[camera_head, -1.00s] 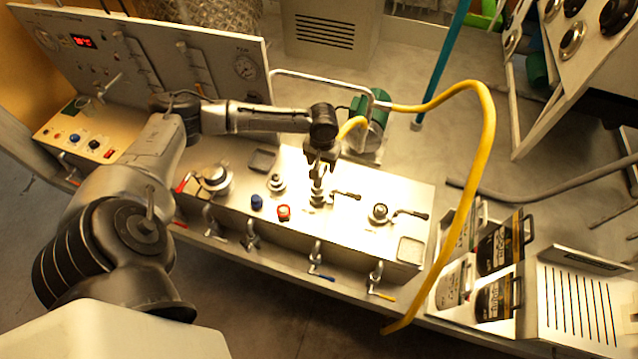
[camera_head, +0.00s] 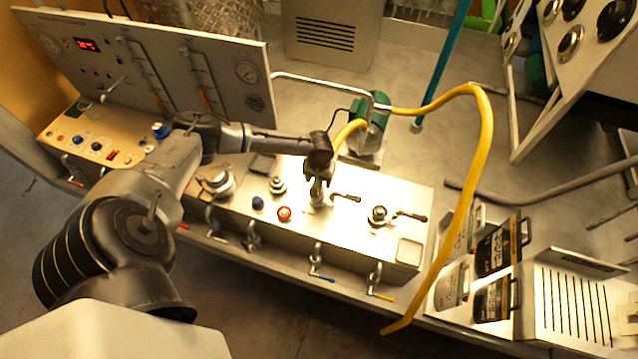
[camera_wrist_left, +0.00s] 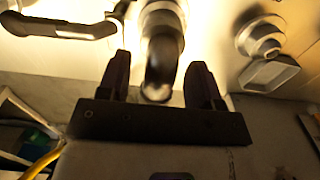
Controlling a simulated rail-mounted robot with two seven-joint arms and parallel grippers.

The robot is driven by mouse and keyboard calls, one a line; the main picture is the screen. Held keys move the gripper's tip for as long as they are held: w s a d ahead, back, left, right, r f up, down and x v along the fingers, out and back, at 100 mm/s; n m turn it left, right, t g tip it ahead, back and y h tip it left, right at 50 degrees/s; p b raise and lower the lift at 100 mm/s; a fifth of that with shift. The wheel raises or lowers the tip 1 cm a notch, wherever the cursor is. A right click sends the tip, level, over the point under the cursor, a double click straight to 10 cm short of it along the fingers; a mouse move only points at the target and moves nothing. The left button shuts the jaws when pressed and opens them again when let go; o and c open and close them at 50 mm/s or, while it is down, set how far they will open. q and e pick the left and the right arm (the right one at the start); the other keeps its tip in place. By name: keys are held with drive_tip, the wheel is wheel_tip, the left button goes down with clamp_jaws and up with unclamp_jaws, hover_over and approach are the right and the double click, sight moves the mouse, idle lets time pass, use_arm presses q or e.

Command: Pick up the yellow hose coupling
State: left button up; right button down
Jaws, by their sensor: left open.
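A yellow hose (camera_head: 487,130) arches from beside the green pump over to the front edge of the bench. A short yellow length (camera_head: 350,130) shows just behind my left wrist. I cannot make out a separate yellow coupling. My left gripper (camera_head: 318,180) points down over a metal fitting on the bright bench top. In the wrist view its two dark fingers (camera_wrist_left: 158,68) stand apart, with a silver fitting with a dark curved end (camera_wrist_left: 160,60) between and beyond them. I cannot tell whether they touch it. A bit of yellow hose (camera_wrist_left: 45,160) shows at lower left. My right gripper is not in view.
Valve fittings with dark levers (camera_head: 380,214) stand on the bench close by, with blue (camera_head: 257,203) and red (camera_head: 284,213) knobs to the left. The green pump (camera_head: 372,135) is behind. A gauge panel (camera_head: 150,65) rises at the back left. Open floor lies at the back right.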

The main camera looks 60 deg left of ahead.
use_arm(q)
drive_tip(key=shift+f, duration=1.5)
drive_tip(key=shift+c, duration=0.2)
drive_tip(key=c, duration=0.9)
drive_tip(key=shift+c, duration=0.3)
drive_tip(key=shift+r, duration=0.1)
